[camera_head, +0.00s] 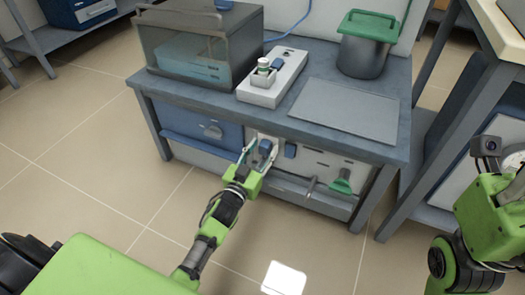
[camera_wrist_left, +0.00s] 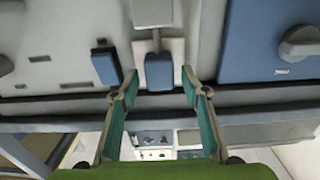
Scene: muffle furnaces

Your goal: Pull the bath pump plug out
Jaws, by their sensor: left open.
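A blue plug (camera_head: 265,147) sits at a pale plate on the front of the bench; in the left wrist view it is a blue block (camera_wrist_left: 159,72) with a grey cord-like strip running up from it. My left gripper (camera_head: 254,153) is open at the bench front. In the left wrist view its two green-padded fingers (camera_wrist_left: 159,86) stand on either side of the blue plug, with a gap showing on both sides. A second blue block (camera_head: 290,150) sits beside it, outside the fingers. The frames do not label either one as the bath pump's.
On the bench stand a clear-walled bath (camera_head: 188,60), a white device (camera_head: 274,84) with a small bottle, a flat grey plate (camera_head: 345,109) and a green-lidded pot (camera_head: 364,58). A blue panel with a knob (camera_head: 205,128) and a green funnel-like part (camera_head: 341,181) flank the plug.

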